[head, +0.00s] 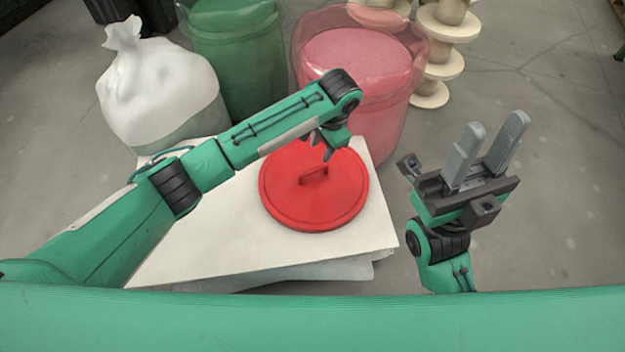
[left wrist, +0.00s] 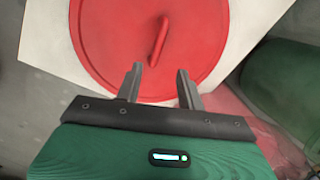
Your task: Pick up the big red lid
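The big red lid (head: 298,208) lies flat on a white board in the middle of the head view, with its raised handle (head: 314,177) at its centre. In the left wrist view the lid (left wrist: 110,40) fills the upper middle and its handle (left wrist: 159,40) stands upright in the picture. My left gripper (head: 328,150) is above the lid's far edge, short of the handle. Its two fingers (left wrist: 158,80) are apart with nothing between them. My right gripper (head: 483,150) is raised to the right of the board, fingers apart and empty.
The white board (head: 230,245) has bare room left of and in front of the lid. Behind it stand a white bag (head: 160,90), a green bin (head: 240,55) and a translucent red bin (head: 360,70). Pale spools (head: 440,65) stand at the back right.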

